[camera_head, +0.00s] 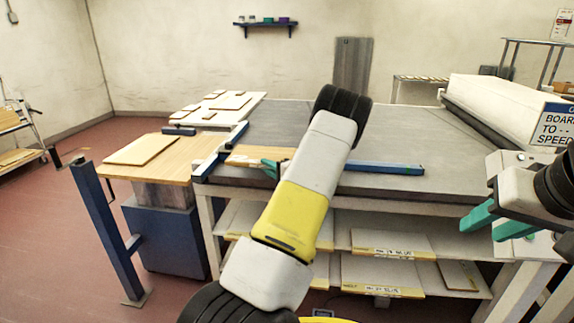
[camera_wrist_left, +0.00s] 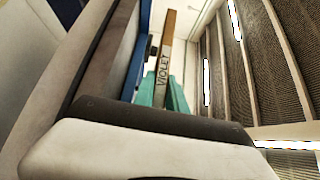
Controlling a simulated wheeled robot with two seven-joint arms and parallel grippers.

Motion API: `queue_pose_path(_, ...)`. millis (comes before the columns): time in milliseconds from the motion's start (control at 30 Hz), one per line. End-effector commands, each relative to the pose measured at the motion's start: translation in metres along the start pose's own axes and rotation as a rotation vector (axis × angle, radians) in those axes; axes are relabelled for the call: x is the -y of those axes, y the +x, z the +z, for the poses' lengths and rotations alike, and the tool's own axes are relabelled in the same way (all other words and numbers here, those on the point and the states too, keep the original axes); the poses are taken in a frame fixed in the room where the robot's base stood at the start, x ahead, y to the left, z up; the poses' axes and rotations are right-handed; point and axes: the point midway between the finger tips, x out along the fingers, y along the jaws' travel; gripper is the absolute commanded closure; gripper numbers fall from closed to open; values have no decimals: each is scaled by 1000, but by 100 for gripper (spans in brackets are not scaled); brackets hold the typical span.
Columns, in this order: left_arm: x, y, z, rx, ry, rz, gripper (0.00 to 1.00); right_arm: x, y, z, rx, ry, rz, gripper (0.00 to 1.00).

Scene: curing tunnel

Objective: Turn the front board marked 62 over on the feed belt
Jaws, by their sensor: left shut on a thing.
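A wooden board (camera_head: 258,154) is at the front left end of the grey feed belt (camera_head: 400,150), beside a blue rail. My left gripper (camera_head: 271,168) is at its front edge, partly hidden behind my forearm. In the left wrist view the teal fingers (camera_wrist_left: 163,94) are shut on a board (camera_wrist_left: 165,55), seen edge-on and lettered VIOLET. No 62 is readable on it, and I cannot tell whether it is clear of the belt. My right gripper (camera_head: 497,222) is at the far right, its teal fingers apart and empty, in front of the belt table.
A blue bar (camera_head: 386,168) runs along the belt's front edge. A wooden-topped stand (camera_head: 176,160) with a board (camera_head: 141,149) is at left. A white table (camera_head: 250,100) with several boards is behind it. Labelled boards (camera_head: 382,253) lie on shelves below. The white tunnel housing (camera_head: 500,105) is at right.

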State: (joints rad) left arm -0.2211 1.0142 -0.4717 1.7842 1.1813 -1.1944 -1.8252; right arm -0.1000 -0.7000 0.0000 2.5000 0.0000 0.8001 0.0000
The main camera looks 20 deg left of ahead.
Motion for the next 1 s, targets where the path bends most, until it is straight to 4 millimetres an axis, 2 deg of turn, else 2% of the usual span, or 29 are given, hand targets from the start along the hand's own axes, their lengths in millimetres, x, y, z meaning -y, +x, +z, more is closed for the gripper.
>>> queue_pose_path(500, -50, 1, 0, 1, -2, -3, 100, 0, 0, 0, 0, 0, 0, 62)
queue_pose_path(700, -59, 0, 0, 0, -2, -3, 100, 0, 0, 0, 0, 0, 0, 62)
queue_pose_path(1000, -60, 0, 0, 0, -3, -3, 100, 0, 0, 0, 0, 0, 0, 62)
